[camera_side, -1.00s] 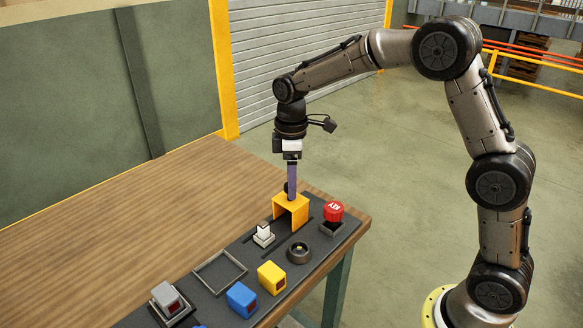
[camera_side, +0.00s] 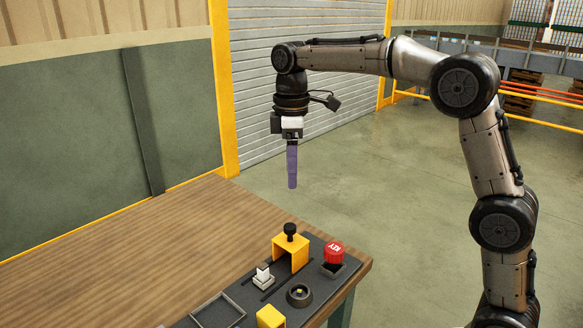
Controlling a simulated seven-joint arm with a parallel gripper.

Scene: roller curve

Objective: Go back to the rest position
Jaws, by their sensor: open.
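My gripper (camera_side: 292,182) hangs pointing down in the air, well above the panel, with its purple fingers clear of everything. From this side the two fingers overlap, and nothing shows between or below them. Below it, a yellow bracket (camera_side: 291,248) with a black knob (camera_side: 290,230) on top stands on the dark panel (camera_side: 258,310). The knob and the fingertips are clearly apart.
The wooden table (camera_side: 150,255) is bare to the left.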

